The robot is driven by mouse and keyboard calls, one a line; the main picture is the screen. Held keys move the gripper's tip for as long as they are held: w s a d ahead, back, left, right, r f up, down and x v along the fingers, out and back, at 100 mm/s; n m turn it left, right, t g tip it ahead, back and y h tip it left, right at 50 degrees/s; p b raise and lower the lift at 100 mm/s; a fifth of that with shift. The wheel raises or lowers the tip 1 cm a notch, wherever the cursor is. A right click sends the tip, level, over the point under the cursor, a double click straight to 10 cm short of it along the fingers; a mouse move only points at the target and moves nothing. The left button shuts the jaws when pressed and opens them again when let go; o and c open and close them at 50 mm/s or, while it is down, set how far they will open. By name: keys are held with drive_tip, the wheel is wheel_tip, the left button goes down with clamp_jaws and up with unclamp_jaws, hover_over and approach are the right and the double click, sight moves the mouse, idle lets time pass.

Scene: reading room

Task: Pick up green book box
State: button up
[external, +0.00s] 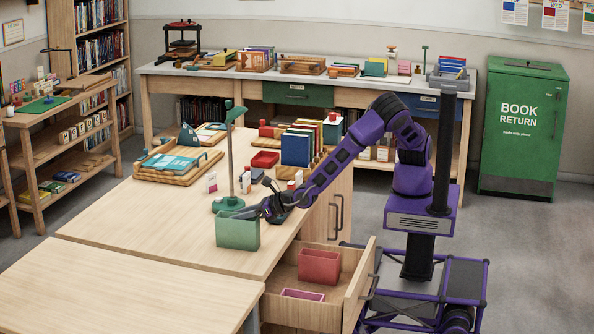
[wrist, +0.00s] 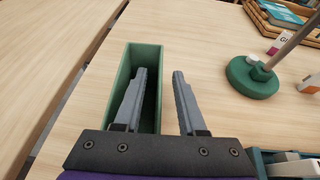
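The green book box (external: 237,233) stands upright on the wooden table near its front edge, with its open top facing up. It also shows in the wrist view (wrist: 123,74) as a long, narrow, empty box. My gripper (external: 256,212) is over the box. In the wrist view my gripper (wrist: 160,73) is open. Its left finger is over the box's opening, and its right finger is outside, to the right of the box's right wall. That wall lies between the two fingers. I cannot tell whether either finger touches it.
A green lamp (external: 229,204) stands just behind the box; its round base shows in the wrist view (wrist: 252,78). An open drawer (external: 328,268) below holds a red box (external: 318,266) and a pink box (external: 302,295). Books (external: 301,146) stand farther back. The table's left part is clear.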

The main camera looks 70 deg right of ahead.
drive_tip(key=shift+c, duration=0.3)
clamp_jaws()
idle(1.1)
